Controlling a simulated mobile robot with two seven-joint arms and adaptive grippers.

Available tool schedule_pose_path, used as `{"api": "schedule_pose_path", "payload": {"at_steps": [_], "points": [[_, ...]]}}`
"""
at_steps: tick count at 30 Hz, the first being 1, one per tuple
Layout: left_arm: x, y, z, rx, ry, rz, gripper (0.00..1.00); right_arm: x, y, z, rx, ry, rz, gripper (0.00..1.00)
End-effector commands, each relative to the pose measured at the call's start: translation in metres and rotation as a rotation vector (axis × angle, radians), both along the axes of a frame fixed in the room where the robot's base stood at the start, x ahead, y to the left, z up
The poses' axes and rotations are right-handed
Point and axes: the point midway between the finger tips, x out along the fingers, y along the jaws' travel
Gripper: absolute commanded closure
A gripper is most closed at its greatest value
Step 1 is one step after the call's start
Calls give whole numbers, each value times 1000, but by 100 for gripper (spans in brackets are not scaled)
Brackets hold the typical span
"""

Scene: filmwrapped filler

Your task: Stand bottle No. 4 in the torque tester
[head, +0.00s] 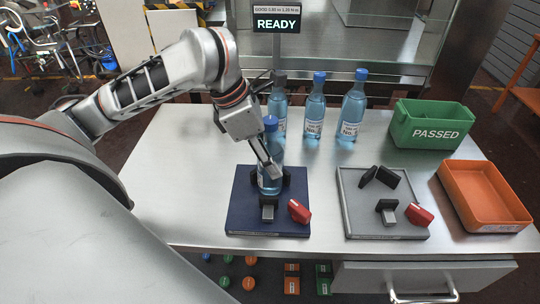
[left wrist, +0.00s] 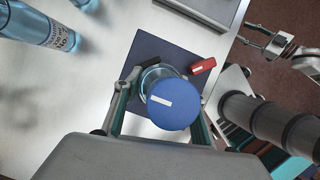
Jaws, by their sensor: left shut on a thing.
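A blue-capped clear blue bottle (head: 270,183) stands upright on the dark blue base plate (head: 240,213), among black jaws. A red lever (head: 299,211) is at that plate's right front. My left gripper (head: 268,170) is shut on this bottle from above; its blue cap (left wrist: 174,104) shows between the fingers in the left wrist view. The number on its label cannot be read. A second, grey plate (head: 357,222) has black jaws and a red lever, and no bottle. I cannot tell which fixture is the torque tester. My right gripper (left wrist: 250,36) is open and empty in the left wrist view.
Blue-capped bottles stand at the back, including a middle one (head: 314,104) and a right one (head: 352,105). A green PASSED bin (head: 431,126) and an empty orange tray (head: 484,196) are at the right. A READY sign (head: 277,23) hangs behind. The table's left is clear.

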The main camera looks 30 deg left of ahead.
Motion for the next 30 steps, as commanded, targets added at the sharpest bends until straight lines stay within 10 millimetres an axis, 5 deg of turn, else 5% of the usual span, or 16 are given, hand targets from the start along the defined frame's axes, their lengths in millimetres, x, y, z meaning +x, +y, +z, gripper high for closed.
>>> {"api": "schedule_pose_path", "payload": {"at_steps": [1,2,4,17,30], "points": [[0,0,-2,-1,1,1,93,0,0,0,0,-1,0,60],[0,0,-3,-1,2,0,57,0,0,0,0,-1,0,60],[0,0,-2,0,1,0,43,0,0,0,0,-1,0,60],[0,1,5,2,-2,0,43,-1,0,0,-1,3,0,60],[-21,24,83,2,-4,3,43,5,0,31,-1,-12,0,60]]}}
